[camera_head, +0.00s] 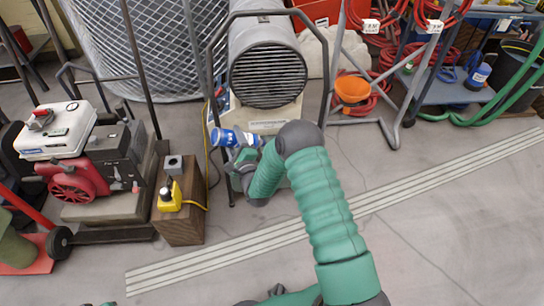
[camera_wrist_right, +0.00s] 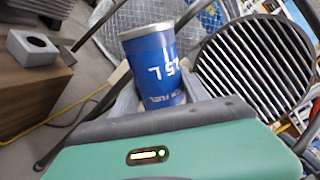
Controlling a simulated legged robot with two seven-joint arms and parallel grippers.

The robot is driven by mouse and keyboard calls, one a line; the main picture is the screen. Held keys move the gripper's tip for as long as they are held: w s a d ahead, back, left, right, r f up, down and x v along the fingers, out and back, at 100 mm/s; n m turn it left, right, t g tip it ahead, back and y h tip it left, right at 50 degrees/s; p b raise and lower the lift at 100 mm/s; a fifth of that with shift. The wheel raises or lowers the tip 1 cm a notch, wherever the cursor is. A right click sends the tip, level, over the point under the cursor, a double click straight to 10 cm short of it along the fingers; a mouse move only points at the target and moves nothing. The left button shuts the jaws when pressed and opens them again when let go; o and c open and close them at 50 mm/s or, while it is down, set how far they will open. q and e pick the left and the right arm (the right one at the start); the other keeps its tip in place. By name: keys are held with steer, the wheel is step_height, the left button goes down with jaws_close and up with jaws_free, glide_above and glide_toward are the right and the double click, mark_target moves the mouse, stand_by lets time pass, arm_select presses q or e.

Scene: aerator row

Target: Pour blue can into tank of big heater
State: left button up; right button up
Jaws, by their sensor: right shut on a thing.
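The blue can (camera_head: 230,137) has white lettering and a silver end, and lies nearly on its side in the head view, silver end to the left. It also shows in the right wrist view (camera_wrist_right: 153,70), between the fingers. My right gripper (camera_head: 243,149) is shut on it, in front of the big heater's lower left. The big heater (camera_head: 268,72) is a grey cylinder with a round dark grille, on a pale base (camera_head: 268,117) inside a dark tube frame. Its tank opening cannot be made out. My left gripper is not in view.
A wooden block (camera_head: 183,228) with a yellow device (camera_head: 171,197) and grey box stands left of the can. A red and white machine (camera_head: 75,150) is farther left. An orange funnel (camera_head: 352,90) hangs at a stand right of the heater. Floor at right is clear.

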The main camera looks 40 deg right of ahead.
steer(key=shift+d, duration=0.1)
steer(key=shift+s+d+m, duration=0.1)
steer(key=shift+d+m, duration=0.15)
steer(key=shift+m, duration=0.15)
steer(key=shift+d, duration=0.15)
